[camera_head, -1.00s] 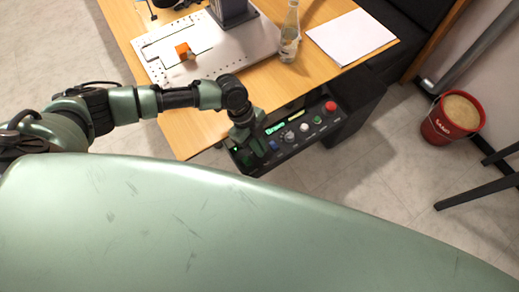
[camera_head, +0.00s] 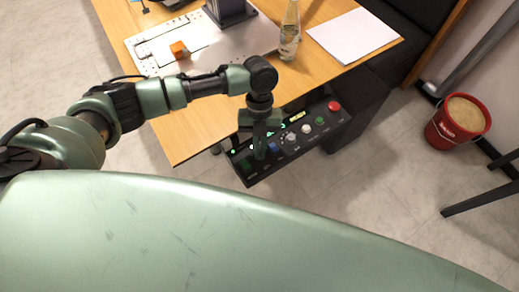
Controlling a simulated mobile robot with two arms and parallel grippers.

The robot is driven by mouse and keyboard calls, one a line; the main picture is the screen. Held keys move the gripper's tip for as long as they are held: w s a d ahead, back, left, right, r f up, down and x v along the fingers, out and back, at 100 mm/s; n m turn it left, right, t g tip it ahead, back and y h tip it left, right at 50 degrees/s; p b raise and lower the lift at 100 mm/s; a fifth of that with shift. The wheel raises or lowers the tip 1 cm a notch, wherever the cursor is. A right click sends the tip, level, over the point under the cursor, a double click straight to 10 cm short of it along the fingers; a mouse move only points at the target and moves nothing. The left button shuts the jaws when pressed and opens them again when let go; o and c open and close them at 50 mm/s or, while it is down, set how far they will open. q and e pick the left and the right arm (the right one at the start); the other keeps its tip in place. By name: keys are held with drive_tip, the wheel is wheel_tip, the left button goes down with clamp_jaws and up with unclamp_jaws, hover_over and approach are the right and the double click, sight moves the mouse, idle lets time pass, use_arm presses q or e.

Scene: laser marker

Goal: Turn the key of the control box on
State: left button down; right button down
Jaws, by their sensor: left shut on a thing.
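The control box (camera_head: 318,136) is a dark panel mounted under the table's front edge. It carries a red button (camera_head: 334,106), a row of smaller knobs and buttons, and a lit green spot (camera_head: 233,152) near its left end. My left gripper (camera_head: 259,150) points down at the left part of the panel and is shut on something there. The key is hidden by the fingers; its turn position cannot be told. My right gripper is not in view.
The wooden table (camera_head: 184,138) bears a metal plate (camera_head: 225,50) with an orange block (camera_head: 179,49), a clear bottle (camera_head: 290,35) and white paper (camera_head: 353,35). A red bucket (camera_head: 449,128) stands on the floor at right. Open floor lies before the box.

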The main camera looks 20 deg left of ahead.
use_arm(q)
drive_tip(key=shift+w+m+y+b, duration=0.1)
drive_tip(key=shift+m+y+b, duration=0.25)
drive_tip(key=shift+m, duration=0.75)
drive_tip(key=c, duration=1.6)
unclamp_jaws()
drive_tip(key=shift+r, duration=0.1)
drive_tip(key=v, duration=0.7)
drive_tip(key=shift+w+r, duration=0.15)
drive_tip(key=shift+r, duration=0.15)
drive_tip(key=shift+d, duration=0.1)
